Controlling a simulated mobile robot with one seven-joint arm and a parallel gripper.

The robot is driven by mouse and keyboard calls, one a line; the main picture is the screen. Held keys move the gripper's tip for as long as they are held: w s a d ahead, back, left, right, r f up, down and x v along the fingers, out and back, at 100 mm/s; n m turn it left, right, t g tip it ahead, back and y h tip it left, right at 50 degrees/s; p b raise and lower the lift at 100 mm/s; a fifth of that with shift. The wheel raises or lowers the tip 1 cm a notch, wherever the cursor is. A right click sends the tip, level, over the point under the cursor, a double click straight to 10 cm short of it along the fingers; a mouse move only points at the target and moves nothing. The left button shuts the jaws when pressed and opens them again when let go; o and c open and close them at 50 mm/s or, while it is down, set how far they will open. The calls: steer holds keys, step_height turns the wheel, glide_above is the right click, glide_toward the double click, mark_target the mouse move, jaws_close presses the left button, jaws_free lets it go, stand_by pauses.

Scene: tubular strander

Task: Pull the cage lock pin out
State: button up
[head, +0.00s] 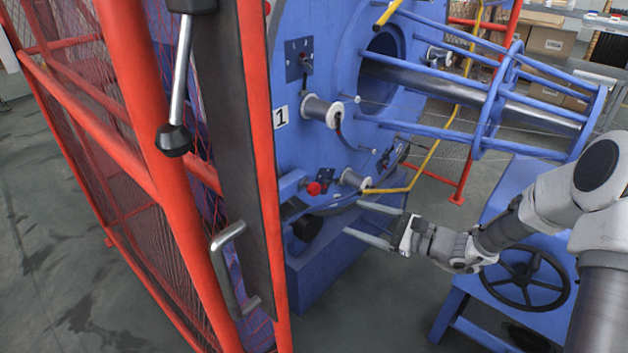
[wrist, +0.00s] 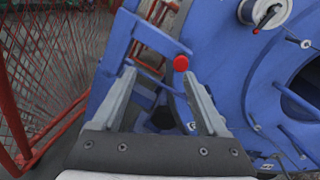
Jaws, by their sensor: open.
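The lock pin shows as a red round knob (head: 314,188) at the end of a blue bracket, low on the blue machine face. In the wrist view the red knob (wrist: 181,63) appears just beyond the tip of the right finger. The pin's shaft is hard to make out. My gripper (head: 352,219) is open and empty, to the right of and a little below the knob in the head view. In the wrist view both fingers of my gripper (wrist: 158,73) are spread, with nothing between them. I see no contact with the knob.
A red mesh guard with a grey handle (head: 228,270) stands at the left. White spools (head: 322,112) and a yellow bar (head: 395,188) are close to the gripper on the machine face. A black handwheel (head: 525,278) is below my arm.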

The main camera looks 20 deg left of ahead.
mark_target(317, 191)
steer(key=w+a+m+t, duration=0.1)
steer(key=w+a, duration=0.2)
steer(key=a, duration=0.2)
steer(key=w+a+f+m+t+b, duration=0.1)
steer(key=w+a, duration=0.2)
steer(key=a, duration=0.2)
steer(key=w+a+f+m+t+b, duration=0.1)
steer(key=w+a, duration=0.3)
steer(key=a, duration=0.1)
steer(key=shift+a+f+m, duration=0.2)
steer(key=shift+f+m, duration=0.05)
steer(key=shift+m, duration=0.05)
jaws_close()
stand_by(1.1)
